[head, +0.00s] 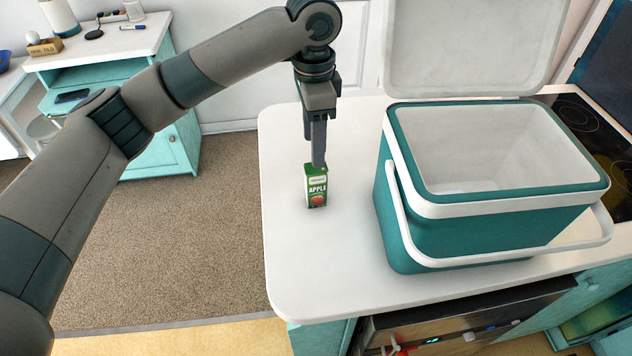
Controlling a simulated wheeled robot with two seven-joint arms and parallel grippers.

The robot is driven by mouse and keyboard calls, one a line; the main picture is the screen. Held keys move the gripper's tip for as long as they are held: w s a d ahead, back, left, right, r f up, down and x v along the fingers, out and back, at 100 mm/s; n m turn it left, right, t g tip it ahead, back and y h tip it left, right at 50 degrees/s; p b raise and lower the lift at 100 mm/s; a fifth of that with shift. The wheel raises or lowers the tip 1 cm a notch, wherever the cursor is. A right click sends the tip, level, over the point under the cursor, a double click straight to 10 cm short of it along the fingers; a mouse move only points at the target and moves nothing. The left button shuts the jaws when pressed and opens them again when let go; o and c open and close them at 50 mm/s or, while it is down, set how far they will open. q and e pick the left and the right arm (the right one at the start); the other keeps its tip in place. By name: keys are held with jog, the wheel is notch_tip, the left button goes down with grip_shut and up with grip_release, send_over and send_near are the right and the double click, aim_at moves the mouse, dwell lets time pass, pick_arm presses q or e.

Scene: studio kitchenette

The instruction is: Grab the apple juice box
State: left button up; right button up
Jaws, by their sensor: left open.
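The apple juice box (316,188) is a small green carton with an "APPLE" label and a red apple picture. It stands upright on the white counter (330,270), left of the cooler. My left gripper (318,163) points down right at the top of the box. Its fingers overlap the box's upper edge in the head view, and I cannot tell whether they touch it. The gripper is open. My right gripper is not in view.
A teal and white cooler (465,235) stands open and looks empty to the right of the box, its lid raised and handle lowered in front. A black cooktop (580,125) lies behind it. The counter's front left is clear. A teal cabinet (160,150) stands back left.

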aim_at(316, 185)
pick_arm(q)
notch_tip(316, 185, down, 9)
jog(key=shift+r+p, duration=0.1)
jog(key=shift+p, duration=1.15)
jog(key=shift+s+d+f+p, duration=0.1)
jog(key=shift+s+f+p, duration=0.1)
jog(key=shift+f+p, duration=0.4)
notch_tip(316, 185, down, 3)
jog(key=shift+s+d+p, duration=0.1)
jog(key=shift+s+p, duration=0.05)
jog(key=shift+p, duration=0.6)
jog(key=shift+f, duration=0.55)
jog(key=c, duration=1.3)
